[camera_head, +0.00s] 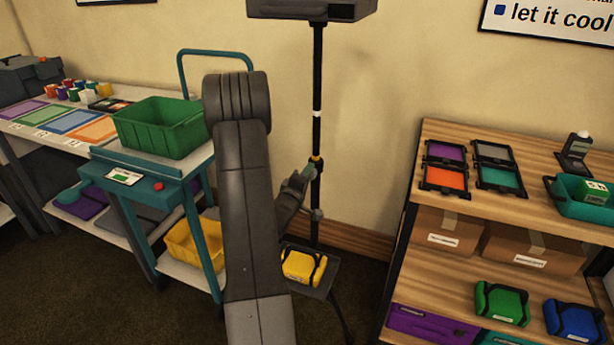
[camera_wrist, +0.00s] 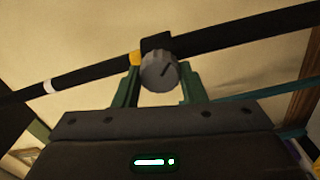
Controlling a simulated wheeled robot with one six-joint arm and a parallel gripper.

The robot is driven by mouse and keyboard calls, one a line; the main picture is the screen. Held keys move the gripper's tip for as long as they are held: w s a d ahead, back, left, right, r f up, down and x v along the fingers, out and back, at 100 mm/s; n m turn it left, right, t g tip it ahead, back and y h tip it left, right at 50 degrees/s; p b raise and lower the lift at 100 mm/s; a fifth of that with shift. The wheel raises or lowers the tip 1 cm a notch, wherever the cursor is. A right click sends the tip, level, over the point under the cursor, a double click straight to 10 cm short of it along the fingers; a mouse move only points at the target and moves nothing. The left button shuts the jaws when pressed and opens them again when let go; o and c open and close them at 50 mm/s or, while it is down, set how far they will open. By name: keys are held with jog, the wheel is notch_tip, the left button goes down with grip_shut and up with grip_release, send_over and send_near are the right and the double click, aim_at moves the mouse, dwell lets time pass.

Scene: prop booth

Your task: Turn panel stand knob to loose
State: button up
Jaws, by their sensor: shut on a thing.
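The panel stand is a thin black pole (camera_head: 317,110) with a dark panel box (camera_head: 305,8) on top, a white band and a yellow collar. Its grey round knob (camera_wrist: 159,72) sits beside the yellow collar (camera_wrist: 135,58) in the wrist view; a dark pointer line on its face points to the upper right. My gripper (camera_wrist: 158,85) has its green fingers on either side of the knob, shut on it. In the head view my gripper (camera_head: 306,179) meets the pole just below the yellow collar; the knob cannot be made out there.
A teal cart (camera_head: 150,185) with a green bin (camera_head: 160,127) stands left of my arm. A yellow case (camera_head: 303,265) lies low by the pole. A wooden shelf (camera_head: 540,130) with trays and cases stands at right. The wall is close behind the pole.

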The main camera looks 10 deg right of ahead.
dwell(0.3)
jog(key=o, duration=1)
jog(key=v, duration=1.3)
jog(key=shift+s+a, duration=0.3)
jog(key=x, duration=1.3)
jog(key=shift+w+d, duration=0.3)
